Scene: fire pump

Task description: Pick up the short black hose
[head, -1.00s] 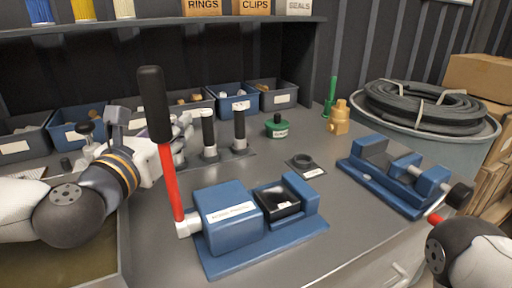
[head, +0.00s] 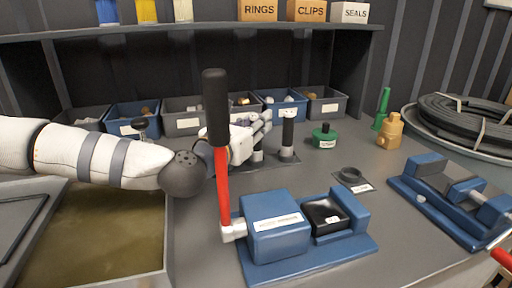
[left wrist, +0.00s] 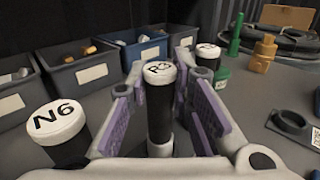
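Black hoses with white labelled caps stand upright on the bench. In the left wrist view, one capped N6 (left wrist: 62,135) is at the left, one (left wrist: 160,112) is in the middle, and another (left wrist: 206,60) is farther back at the right. I cannot tell which is the short one. My left gripper (left wrist: 163,85) is open, its purple pads on either side of the middle hose with gaps showing. In the head view, the left gripper (head: 254,128) partly hides the hoses; the right one (head: 288,132) stands clear. My right gripper is out of view.
A blue fixture (head: 280,228) with a tall red, black-gripped lever (head: 219,150) stands in front of the left gripper. Bins (head: 184,118) line the back.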

